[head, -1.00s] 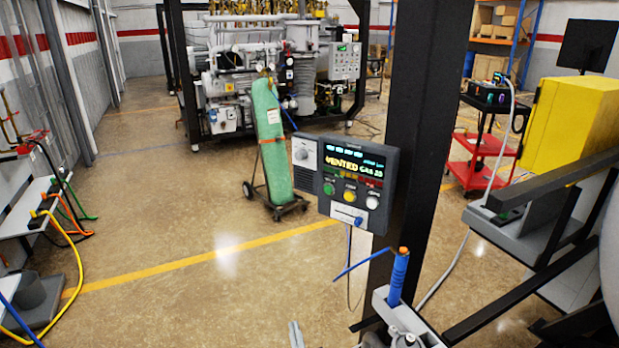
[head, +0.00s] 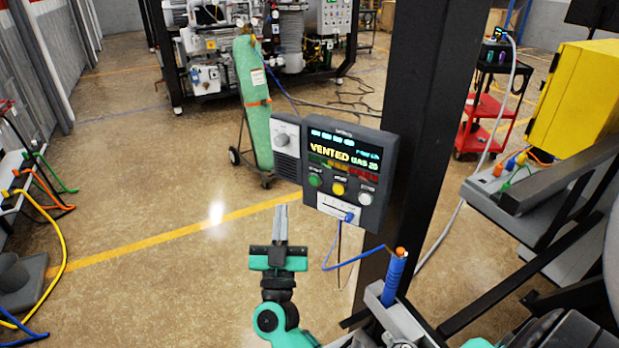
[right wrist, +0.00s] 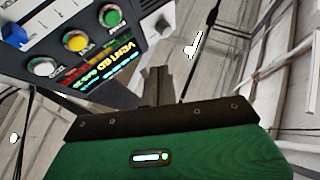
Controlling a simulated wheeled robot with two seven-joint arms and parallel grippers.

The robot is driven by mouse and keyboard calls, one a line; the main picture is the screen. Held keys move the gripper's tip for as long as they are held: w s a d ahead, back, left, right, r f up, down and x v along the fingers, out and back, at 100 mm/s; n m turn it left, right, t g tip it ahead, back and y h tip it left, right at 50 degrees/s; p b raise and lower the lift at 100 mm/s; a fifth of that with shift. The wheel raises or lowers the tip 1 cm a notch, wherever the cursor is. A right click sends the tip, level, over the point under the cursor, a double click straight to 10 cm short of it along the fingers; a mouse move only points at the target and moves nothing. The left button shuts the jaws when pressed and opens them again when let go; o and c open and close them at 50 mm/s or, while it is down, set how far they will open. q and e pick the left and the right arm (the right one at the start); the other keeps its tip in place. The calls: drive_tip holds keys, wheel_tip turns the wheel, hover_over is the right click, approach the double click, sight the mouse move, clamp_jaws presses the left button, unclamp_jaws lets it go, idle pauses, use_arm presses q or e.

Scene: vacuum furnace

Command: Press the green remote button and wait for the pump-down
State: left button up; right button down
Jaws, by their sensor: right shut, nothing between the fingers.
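The remote control box (head: 326,205) is mounted on a black post, and its screen reads VENTED. Its green button (head: 315,180) is at the left of a row with a yellow and a white button. My right gripper (head: 281,208) is shut and empty, fingers pointing up, below and left of the box and apart from the green button. In the right wrist view the shut fingers (right wrist: 157,84) are beside the box, and the green button (right wrist: 112,17) shows near the top, left of the fingers. My left gripper is not in view.
The black post (head: 425,130) stands right behind the box. A blue torch-like tool (head: 394,280) stands below it. A green gas cylinder (head: 252,100) on a cart stands behind left. A yellow box (head: 580,105) is at right.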

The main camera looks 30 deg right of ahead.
sight(314, 181)
drive_tip(key=w+d, duration=0.4)
drive_tip(key=d, duration=0.4)
idle(0.4)
drive_tip(key=shift+f, duration=0.1)
idle(1.4)
drive_tip(key=shift+w+d, duration=0.1)
idle(0.4)
drive_tip(key=shift+w+d, duration=0.15)
drive_tip(key=shift+d, duration=0.1)
